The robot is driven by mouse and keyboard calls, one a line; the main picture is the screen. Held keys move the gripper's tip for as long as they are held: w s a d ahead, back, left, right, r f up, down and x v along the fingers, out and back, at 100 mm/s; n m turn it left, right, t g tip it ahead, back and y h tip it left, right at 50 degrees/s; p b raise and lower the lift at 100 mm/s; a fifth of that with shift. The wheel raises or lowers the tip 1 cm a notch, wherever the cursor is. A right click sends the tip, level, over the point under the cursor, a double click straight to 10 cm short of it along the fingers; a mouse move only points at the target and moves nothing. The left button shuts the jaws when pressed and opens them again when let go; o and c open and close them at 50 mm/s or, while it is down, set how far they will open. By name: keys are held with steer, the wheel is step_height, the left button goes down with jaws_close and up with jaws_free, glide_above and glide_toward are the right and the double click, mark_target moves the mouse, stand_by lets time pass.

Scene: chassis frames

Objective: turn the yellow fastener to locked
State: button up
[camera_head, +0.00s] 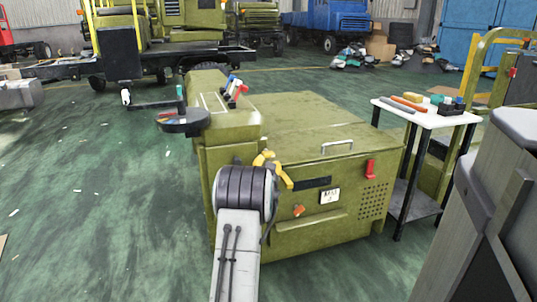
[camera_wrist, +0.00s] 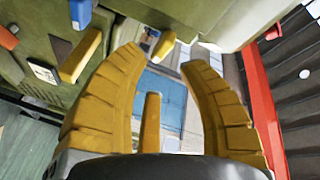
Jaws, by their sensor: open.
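My gripper (camera_wrist: 162,60) is open in the wrist view, its curved yellow fingers apart. A small yellow piece (camera_wrist: 163,46) shows beyond the fingertips, by the edge of a green panel. A yellow bar (camera_wrist: 80,55) stands on the green panel to the left of the left finger. I cannot tell for sure which of these is the yellow fastener. In the head view my gripper (camera_head: 270,163) is close to the front of the green machine (camera_head: 310,135), partly hidden behind my wrist. Its yellow parts blend with any yellow fastener there. I see nothing held.
The machine's front has a red part (camera_head: 371,168), an orange part (camera_head: 299,210), a white label (camera_head: 330,196) and a metal handle (camera_head: 337,146). A white-topped table (camera_head: 425,115) with tools stands at the right. The green floor at the left is mostly clear.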

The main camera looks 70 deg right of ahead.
mark_target(268, 155)
steer(key=n, duration=0.9)
steer(key=d+n, duration=0.1)
steer(key=n, duration=0.7)
steer(key=d+n, duration=0.1)
steer(key=n, duration=0.8)
steer(key=shift+w+r+n, duration=0.25)
steer(key=shift+r+n, duration=0.05)
steer(key=shift+r, duration=0.1)
steer(key=shift+b+x, duration=0.85)
steer(key=shift+x, duration=2.25)
steer(key=shift+o, duration=0.2)
jaws_close()
